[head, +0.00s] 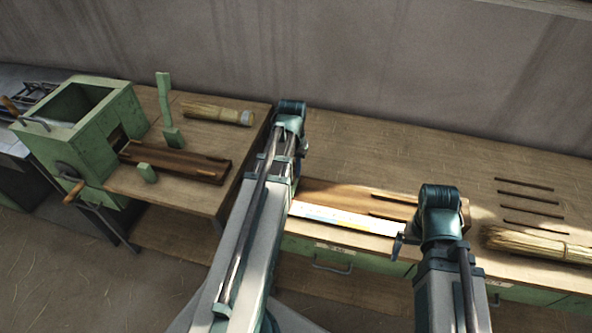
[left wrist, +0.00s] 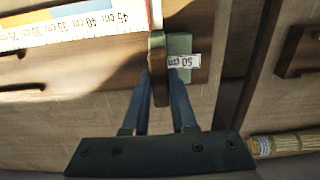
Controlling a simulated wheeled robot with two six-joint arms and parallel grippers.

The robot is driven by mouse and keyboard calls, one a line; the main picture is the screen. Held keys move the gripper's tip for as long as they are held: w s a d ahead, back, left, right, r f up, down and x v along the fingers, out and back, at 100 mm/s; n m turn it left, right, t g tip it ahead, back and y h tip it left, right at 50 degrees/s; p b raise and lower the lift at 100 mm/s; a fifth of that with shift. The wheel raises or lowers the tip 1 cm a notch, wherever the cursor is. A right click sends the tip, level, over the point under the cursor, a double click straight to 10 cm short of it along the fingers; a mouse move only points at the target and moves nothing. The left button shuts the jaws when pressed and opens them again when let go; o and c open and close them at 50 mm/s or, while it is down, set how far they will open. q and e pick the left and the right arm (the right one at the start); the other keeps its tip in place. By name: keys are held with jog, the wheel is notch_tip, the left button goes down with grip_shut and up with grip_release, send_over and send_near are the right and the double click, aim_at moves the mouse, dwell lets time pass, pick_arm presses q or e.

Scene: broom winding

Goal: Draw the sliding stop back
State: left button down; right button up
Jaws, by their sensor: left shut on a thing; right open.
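The sliding stop (left wrist: 180,46) shows in the left wrist view as a green block with a "50 cm" label and a dark brown upright piece beside it. My left gripper (left wrist: 161,78) is shut on the stop, with its blue fingers at either side of the brown piece. The stop is at the end of the printed scale (left wrist: 85,24), just past the 45 cm mark. In the head view my left arm hides the stop and the left gripper's fingers. The scale strip (head: 345,218) lies along a wooden board there. My right gripper (head: 398,246) is open, mostly hidden behind its arm.
A green winding box (head: 85,130) with cranks, a wooden trough (head: 175,160) and a straw bundle (head: 215,113) are on the left bench. Thin dark sticks (head: 530,200) and another straw bundle (head: 540,246) lie at the right. The right bench's back is clear.

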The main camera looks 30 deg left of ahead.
pick_arm(q)
jog(key=shift+a, duration=0.2)
jog(key=c, duration=0.7)
grip_release()
jog(key=shift+s+a, duration=0.1)
jog(key=shift+r, duration=0.1)
jog(key=shift+r+p, duration=0.45)
jog(key=shift+p, duration=0.1)
notch_tip(320, 180, up, 13)
jog(key=p, duration=1.2)
jog(key=shift+f+p, duration=0.15)
jog(key=shift+p, duration=0.25)
